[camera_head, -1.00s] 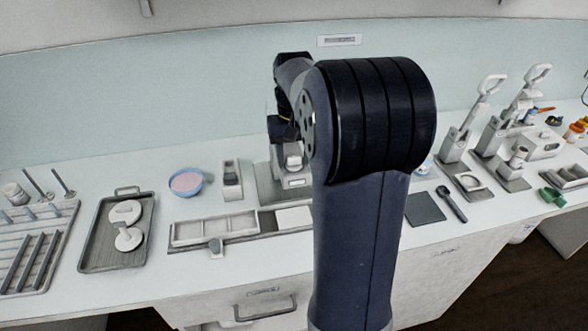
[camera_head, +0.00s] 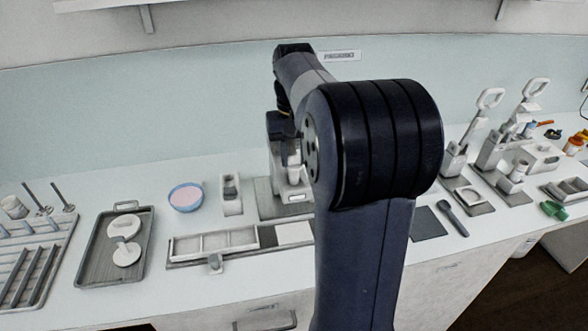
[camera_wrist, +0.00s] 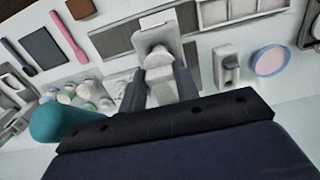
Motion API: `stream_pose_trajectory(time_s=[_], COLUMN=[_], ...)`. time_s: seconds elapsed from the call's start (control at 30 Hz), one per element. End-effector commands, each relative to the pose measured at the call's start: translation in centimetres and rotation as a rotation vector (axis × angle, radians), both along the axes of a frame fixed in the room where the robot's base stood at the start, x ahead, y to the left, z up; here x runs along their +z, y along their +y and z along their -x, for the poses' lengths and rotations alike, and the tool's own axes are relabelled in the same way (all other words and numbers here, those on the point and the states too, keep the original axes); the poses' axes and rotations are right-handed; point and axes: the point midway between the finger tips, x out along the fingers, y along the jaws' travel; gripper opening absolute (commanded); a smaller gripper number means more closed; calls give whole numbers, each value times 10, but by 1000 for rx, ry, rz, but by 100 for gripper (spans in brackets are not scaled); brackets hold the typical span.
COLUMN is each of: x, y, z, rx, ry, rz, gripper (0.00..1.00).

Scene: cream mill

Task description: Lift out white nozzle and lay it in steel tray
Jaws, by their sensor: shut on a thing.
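My gripper (camera_wrist: 162,72) is shut on a pale white piece, which I take to be the white nozzle (camera_wrist: 161,84). It is held between the two dark fingers. In the head view my gripper (camera_head: 289,158) is over the white machine (camera_head: 294,195), and my arm hides much of it. Whether the nozzle is fully clear of the machine I cannot tell. The steel tray (camera_head: 84,272) lies on the counter at the left. A white piece with two round ends (camera_head: 126,227) lies in it. The tray's edge also shows at the right of the wrist view (camera_wrist: 302,36).
A blue-rimmed bowl of pink stuff (camera_head: 186,196) and a small grey block holder (camera_head: 231,194) stand between machine and tray. A compartmented tray (camera_head: 214,243) lies in front. A rack (camera_head: 30,262) is at far left. Lever presses (camera_head: 490,140) stand at right.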

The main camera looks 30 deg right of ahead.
Motion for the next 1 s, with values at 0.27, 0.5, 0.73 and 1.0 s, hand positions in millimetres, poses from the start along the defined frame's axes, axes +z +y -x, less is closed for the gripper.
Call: stream_pose_trajectory(time_s=[0.27, 0.5, 0.73, 1.0], x=[47, 70, 84, 102], y=[0, 0, 0, 0], z=[0, 0, 0, 0], rx=[0, 0, 0, 0], ry=[-2, 0, 0, 0], rz=[1, 0, 0, 0], gripper=[8, 8, 8, 8])
